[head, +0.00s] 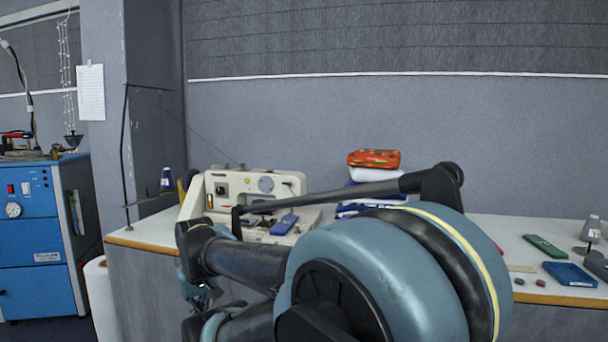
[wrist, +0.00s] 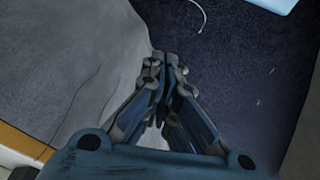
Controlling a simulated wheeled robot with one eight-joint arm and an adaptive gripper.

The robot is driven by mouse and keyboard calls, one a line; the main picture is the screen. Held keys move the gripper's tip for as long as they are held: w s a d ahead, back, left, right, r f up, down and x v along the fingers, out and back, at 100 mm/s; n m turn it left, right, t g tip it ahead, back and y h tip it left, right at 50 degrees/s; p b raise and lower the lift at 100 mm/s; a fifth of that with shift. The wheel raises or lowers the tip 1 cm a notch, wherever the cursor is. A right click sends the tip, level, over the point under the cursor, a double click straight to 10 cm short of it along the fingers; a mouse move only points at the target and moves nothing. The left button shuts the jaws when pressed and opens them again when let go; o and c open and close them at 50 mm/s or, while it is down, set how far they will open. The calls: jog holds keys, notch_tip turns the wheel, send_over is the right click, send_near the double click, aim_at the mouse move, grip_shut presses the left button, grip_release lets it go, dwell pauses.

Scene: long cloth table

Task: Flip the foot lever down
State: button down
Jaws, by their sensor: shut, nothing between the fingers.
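A cream sewing machine (head: 241,188) stands at the left end of the long table, partly hidden behind my arm. I cannot make out its foot lever; the part of the machine near the needle is small and partly covered. My gripper (wrist: 167,58) is shut and empty in the wrist view, its fingertips together over the dark floor, beside a grey cloth surface. In the head view my gripper (head: 201,297) shows low at the left, below the table edge and in front of the machine, apart from it.
A blue object (head: 284,224) lies by the machine. Folded cloths (head: 374,175) are stacked behind my arm. The table's right end holds a green box (head: 545,246), a blue box (head: 570,274) and a thread cone (head: 591,229). A blue cabinet (head: 38,240) stands at the left.

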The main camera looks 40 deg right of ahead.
jog(key=shift+w, duration=0.6)
